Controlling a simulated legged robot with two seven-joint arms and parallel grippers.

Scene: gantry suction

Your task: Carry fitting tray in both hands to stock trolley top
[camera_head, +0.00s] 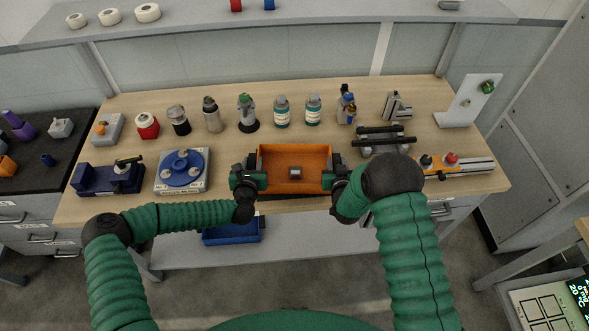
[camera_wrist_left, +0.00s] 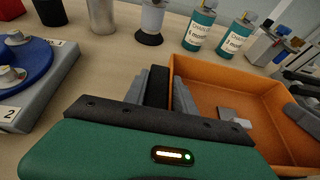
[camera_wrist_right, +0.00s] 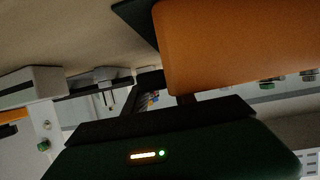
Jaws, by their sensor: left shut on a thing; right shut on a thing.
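The orange fitting tray (camera_head: 278,160) is at the front middle of the bench, with a small grey metal fitting (camera_head: 295,173) inside. My left gripper (camera_head: 258,178) is shut on its left wall; the tray also shows in the left wrist view (camera_wrist_left: 215,88). My right gripper (camera_head: 335,180) is shut on its right side; the tray's orange wall fills the upper right of the right wrist view (camera_wrist_right: 235,45). The tray looks level. I cannot tell whether it is clear of the bench. I cannot make out for sure which furniture is the stock trolley.
Several bottles and jars, including a teal-labelled bottle (camera_head: 282,112), stand behind the tray. A blue round fixture (camera_head: 183,168) is to its left, a black-barred device (camera_head: 385,140) to its right. A black-topped cabinet (camera_head: 60,160) stands at far left. A blue bin (camera_head: 232,232) sits below the bench.

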